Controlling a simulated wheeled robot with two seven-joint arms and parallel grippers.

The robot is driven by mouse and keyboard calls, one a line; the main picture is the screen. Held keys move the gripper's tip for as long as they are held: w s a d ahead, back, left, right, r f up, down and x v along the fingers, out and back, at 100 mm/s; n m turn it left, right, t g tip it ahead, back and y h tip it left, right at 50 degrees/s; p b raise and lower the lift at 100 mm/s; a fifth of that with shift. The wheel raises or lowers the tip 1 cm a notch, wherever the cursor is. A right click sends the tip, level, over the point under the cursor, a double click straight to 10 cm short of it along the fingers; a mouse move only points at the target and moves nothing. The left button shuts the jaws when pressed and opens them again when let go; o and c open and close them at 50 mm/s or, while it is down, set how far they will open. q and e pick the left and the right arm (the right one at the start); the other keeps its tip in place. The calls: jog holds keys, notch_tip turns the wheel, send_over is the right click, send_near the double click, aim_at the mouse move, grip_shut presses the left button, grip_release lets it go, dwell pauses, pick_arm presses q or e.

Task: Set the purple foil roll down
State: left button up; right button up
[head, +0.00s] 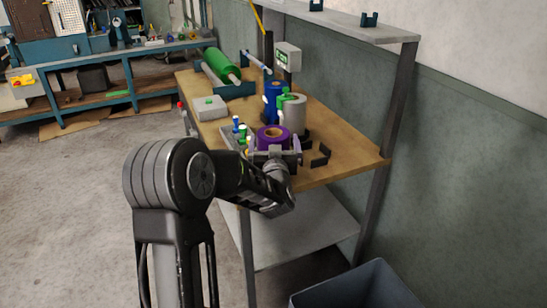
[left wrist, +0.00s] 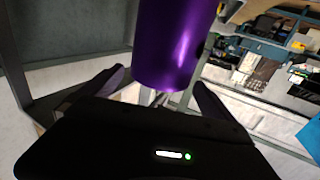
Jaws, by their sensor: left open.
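The purple foil roll (head: 272,134) stands upright near the front edge of the wooden workbench (head: 345,152), its brown core showing on top. It also fills the upper middle of the left wrist view (left wrist: 172,45). My left gripper (head: 275,157) is at the near side of the roll, with a finger on either side of it. In the left wrist view, the open fingers (left wrist: 160,80) flank the roll's lower end, with some gap visible. The roll's base is hidden behind the gripper in the head view, so I cannot tell what it rests on. My right gripper is not in view.
A blue roll (head: 274,95) and a grey roll (head: 295,114) stand behind the purple one. Small green, blue and white pieces (head: 240,133) lie to its left, and black brackets (head: 321,155) to its right. A grey bin (head: 355,288) is below, front right.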

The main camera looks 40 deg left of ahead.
aim_at(274, 132)
pick_arm(q)
jog(key=p+x, duration=0.1)
jog(key=x, duration=0.3)
jog(key=shift+w+a, duration=0.1)
jog(key=shift+a, duration=0.1)
jog(key=shift+c, duration=0.6)
jog(key=c, duration=1.8)
jog(key=shift+r, duration=0.2)
jog(key=shift+c, duration=0.2)
jog(key=shift+r, duration=0.1)
notch_tip(274, 132, up, 10)
